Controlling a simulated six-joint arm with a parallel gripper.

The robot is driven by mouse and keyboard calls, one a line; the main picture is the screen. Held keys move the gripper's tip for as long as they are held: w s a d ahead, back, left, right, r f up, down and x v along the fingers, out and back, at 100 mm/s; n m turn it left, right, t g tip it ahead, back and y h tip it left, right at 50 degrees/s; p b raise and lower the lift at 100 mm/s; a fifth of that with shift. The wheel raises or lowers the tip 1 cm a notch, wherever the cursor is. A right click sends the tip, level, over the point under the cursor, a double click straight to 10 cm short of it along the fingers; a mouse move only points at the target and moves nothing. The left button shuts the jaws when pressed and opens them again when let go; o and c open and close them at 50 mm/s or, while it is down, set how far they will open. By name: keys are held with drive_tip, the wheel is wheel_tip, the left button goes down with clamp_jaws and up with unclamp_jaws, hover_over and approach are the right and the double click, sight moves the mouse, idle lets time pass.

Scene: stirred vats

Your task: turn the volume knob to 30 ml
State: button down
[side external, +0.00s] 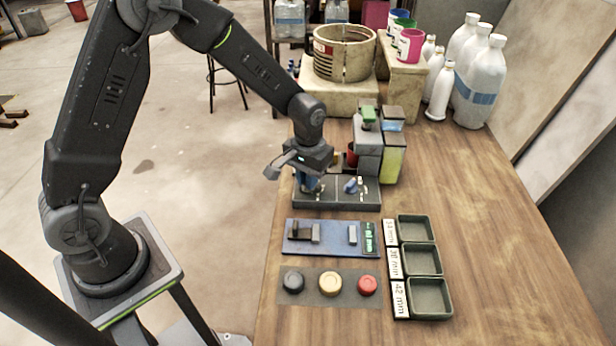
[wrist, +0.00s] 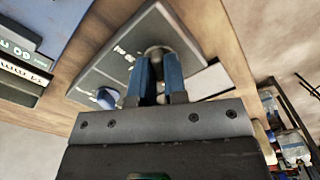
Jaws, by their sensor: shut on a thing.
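A dark control panel (side external: 338,204) lies on the wooden table and bears two knobs with pale scale marks. My gripper (side external: 310,187) points down at its left knob and hides most of it. In the wrist view my gripper's blue fingers (wrist: 158,75) are shut on this knob (wrist: 156,52), whose rounded grey end shows between them. The other knob (side external: 352,185), blue, stands free on the right half of the panel; it also shows in the wrist view (wrist: 107,98). The scale lettering is too small to read, so I cannot tell which knob is volume or its setting.
A dispenser (side external: 368,150) with a green top and a yellow-fronted container (side external: 392,160) stands close behind the panel. In front are a blue gauge board (side external: 333,247), three round buttons (side external: 330,284) and green trays (side external: 420,262).

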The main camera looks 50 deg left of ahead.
drive_tip(key=shift+m, duration=0.3)
drive_tip(key=m, duration=1.1)
drive_tip(key=shift+m, duration=0.4)
drive_tip(key=m, duration=1.1)
drive_tip(key=shift+m, duration=0.3)
drive_tip(key=c, duration=1.2)
unclamp_jaws()
drive_tip(key=shift+o, duration=0.2)
drive_tip(key=shift+r, duration=0.1)
